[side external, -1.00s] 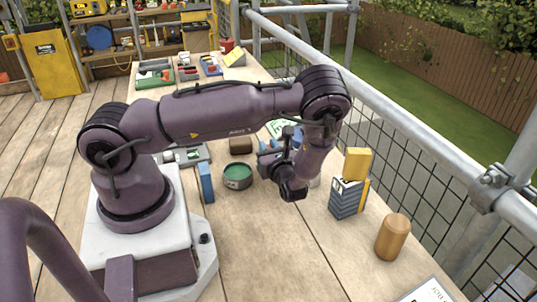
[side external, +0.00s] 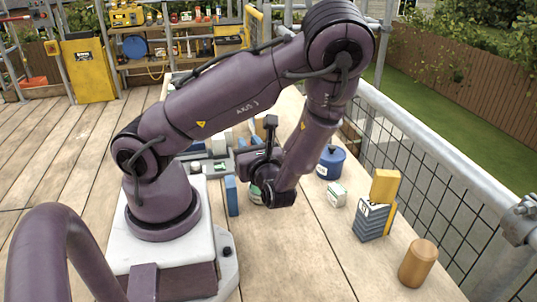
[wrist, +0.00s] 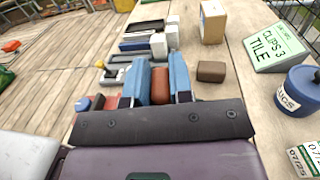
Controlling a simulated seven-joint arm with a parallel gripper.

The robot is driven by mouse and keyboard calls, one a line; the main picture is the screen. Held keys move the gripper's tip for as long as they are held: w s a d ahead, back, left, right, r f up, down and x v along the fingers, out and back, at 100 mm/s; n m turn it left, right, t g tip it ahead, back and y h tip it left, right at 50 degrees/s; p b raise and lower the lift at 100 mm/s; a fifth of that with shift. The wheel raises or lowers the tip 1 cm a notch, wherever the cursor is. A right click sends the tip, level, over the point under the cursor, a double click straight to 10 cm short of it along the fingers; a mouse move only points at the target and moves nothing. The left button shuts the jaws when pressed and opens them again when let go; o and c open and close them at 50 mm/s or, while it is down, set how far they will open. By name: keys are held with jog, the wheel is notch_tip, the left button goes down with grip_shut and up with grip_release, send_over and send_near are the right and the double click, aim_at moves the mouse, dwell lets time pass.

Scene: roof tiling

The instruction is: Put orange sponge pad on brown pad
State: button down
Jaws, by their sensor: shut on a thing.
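The orange sponge pad (wrist: 160,86) shows as a reddish-orange block between the two blue fingers of my gripper (wrist: 160,82) in the wrist view. My gripper is shut on it. The brown pad (wrist: 211,71) is a small dark-brown block lying on the wooden deck, to the right of my fingers and apart from them. In the side view my gripper (side external: 250,143) points away from the camera over the deck. The held pad and the brown pad are hidden or unclear there.
A blue lidded pot (wrist: 302,88) and a green-and-white clips box (wrist: 277,48) stand right of the brown pad. A cardboard box (wrist: 213,22) stands behind it. Grey trays (wrist: 125,63) lie left.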

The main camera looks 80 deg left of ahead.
jog(key=w+a+m+t, duration=0.1)
jog(key=w+a, duration=0.3)
jog(key=a, duration=0.5)
jog(key=w+a+t, duration=0.1)
jog(key=w+a, duration=0.2)
jog(key=a, duration=0.5)
jog(key=shift+w+f, duration=0.15)
jog(key=shift+f, duration=1.3)
jog(key=shift+w+f, duration=0.2)
jog(key=shift+f, duration=1.25)
jog(key=shift+w+f, duration=0.15)
jog(key=shift+f, duration=1.3)
jog(key=shift+f, duration=0.1)
jog(key=c, duration=1)
grip_release()
